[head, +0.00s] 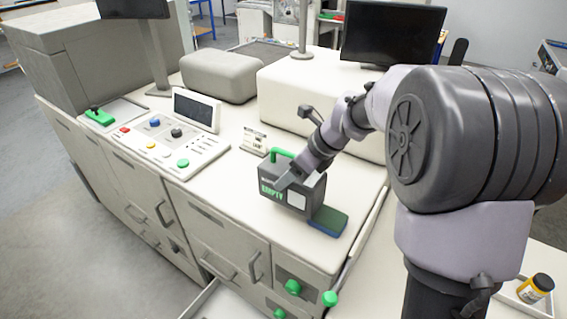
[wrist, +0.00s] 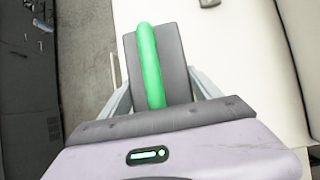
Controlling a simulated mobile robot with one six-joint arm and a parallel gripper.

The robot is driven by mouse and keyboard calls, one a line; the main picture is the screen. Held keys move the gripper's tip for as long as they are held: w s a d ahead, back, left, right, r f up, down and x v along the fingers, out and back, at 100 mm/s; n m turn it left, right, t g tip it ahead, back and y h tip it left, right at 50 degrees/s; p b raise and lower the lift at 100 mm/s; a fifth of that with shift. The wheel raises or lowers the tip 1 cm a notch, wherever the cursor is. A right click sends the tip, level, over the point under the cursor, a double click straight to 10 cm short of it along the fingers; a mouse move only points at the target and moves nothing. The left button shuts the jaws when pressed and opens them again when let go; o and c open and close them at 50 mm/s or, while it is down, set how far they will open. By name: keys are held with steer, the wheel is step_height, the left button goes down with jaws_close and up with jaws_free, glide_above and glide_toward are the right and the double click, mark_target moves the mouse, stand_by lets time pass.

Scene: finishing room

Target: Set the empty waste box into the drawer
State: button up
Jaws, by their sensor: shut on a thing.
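The waste box (head: 283,197) is dark grey, with green "EMPTY" lettering, a pale label and a green handle. It is upright over the counter's front part; I cannot tell whether it touches the top. My gripper (head: 291,178) is shut on it from above. In the wrist view the green handle (wrist: 150,65) and the box's dark top (wrist: 175,50) show between my gripper's fingers (wrist: 158,90). An open drawer's pale rim (head: 203,297) shows at the bottom of the head view, in front of the cabinet; most of its inside is cut off.
A blue-green pad (head: 328,221) lies right beside the box. A small sign (head: 254,141) stands behind it, left of my arm. A control panel (head: 170,140) with buttons is further left. Green knobs (head: 292,287) stick out of the cabinet front. The counter's front left of the box is clear.

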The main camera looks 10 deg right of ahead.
mark_target(289, 161)
steer(key=w, duration=0.5)
steer(key=shift+d+f, duration=0.2)
steer(key=shift+w+f, duration=0.2)
steer(key=shift+w, duration=0.45)
step_height(289, 161, down, 4)
steer(key=shift+r+b, duration=0.25)
steer(key=shift+b, duration=0.45)
steer(key=shift+r, duration=0.15)
steer(key=o, duration=1.6)
steer(key=shift+o, duration=0.2)
